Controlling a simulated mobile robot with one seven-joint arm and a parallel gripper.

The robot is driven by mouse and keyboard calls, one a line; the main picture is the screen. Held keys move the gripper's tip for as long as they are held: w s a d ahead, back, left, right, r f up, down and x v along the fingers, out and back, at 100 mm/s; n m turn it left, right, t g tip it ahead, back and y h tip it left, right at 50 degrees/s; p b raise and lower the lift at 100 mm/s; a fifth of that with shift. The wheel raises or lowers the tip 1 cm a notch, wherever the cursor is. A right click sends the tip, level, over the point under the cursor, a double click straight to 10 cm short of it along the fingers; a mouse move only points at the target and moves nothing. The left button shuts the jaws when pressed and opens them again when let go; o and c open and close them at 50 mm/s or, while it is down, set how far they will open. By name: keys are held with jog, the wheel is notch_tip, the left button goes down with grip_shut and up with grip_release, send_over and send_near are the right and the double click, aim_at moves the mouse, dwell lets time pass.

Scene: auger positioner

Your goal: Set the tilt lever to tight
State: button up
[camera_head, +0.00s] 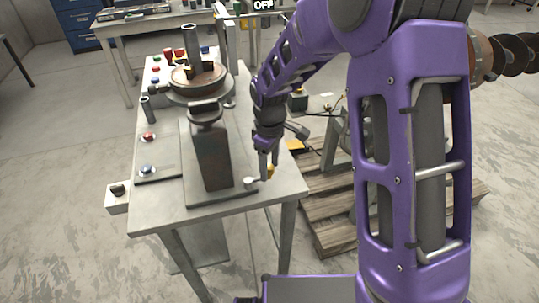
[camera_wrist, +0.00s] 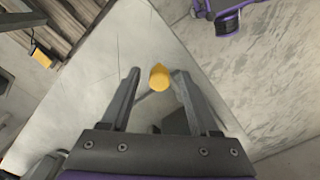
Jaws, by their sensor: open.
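A yellow rounded knob (camera_wrist: 159,77) shows between my two finger tips in the wrist view, with a gap to each finger. It also shows in the head view (camera_head: 271,171), partly hidden by my fingers, near the table's right edge. I cannot tell whether it is the tilt lever's end. My gripper (camera_head: 266,168) points down beside the positioner's dark upright post (camera_head: 212,155). Its fingers are open, with nothing gripped. A small pale grey knob (camera_head: 250,183) sits at the post's foot, left of my fingers. Any lever arm under the yellow knob is hidden.
The grey table (camera_head: 160,205) carries a round turntable (camera_head: 198,80) with an upright tube and several coloured buttons on its left side. A wooden pallet (camera_head: 325,207) lies on the floor to the right. An auger (camera_head: 510,55) shows at the upper right.

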notch_tip(320, 180, up, 17)
jog(key=p, duration=0.2)
jog(key=shift+r, duration=0.2)
